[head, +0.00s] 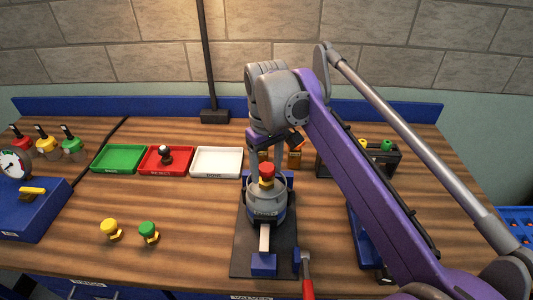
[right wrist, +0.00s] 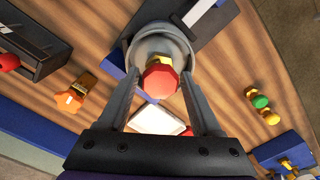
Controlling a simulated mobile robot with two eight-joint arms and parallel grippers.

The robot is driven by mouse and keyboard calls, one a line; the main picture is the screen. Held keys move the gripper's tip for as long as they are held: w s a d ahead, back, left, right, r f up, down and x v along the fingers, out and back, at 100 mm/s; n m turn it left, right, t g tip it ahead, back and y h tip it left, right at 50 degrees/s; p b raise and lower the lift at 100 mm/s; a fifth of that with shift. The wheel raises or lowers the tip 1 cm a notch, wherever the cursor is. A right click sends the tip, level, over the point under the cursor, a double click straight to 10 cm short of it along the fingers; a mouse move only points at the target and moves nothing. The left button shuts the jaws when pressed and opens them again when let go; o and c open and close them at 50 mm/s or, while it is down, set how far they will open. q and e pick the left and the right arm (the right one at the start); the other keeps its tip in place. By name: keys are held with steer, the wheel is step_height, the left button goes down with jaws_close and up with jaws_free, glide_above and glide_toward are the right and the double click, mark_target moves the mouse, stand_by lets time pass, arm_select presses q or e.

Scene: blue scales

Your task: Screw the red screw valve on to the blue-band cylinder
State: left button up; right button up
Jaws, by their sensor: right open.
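The red screw valve (head: 266,170) has a red knob above a yellow part and sits upright at the top of a grey cylinder (head: 265,205). How far it is threaded in cannot be told. The cylinder stands in a dark fixture (head: 283,262) with blue blocks; its band is hard to make out. My right gripper (head: 268,155) is over the cylinder. In the right wrist view, the red knob (right wrist: 160,82) lies between the spread fingers of my right gripper (right wrist: 160,74), with gaps on both sides. My left gripper is out of view.
Green (head: 118,158), red (head: 150,170) and white (head: 217,162) trays lie behind and left. A red-handled tool (head: 307,285) is beside the fixture. A blue gauge box (head: 35,212) stands far left.

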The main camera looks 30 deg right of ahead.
steer(key=shift+f, duration=1.3)
jaws_close()
steer(key=m+p, duration=0.1)
steer(key=m, duration=0.3)
steer(key=shift+r, duration=0.1)
steer(key=m+p, duration=0.1)
steer(key=m, duration=0.9)
steer(key=shift+m+p, duration=0.3)
steer(key=m, duration=0.5)
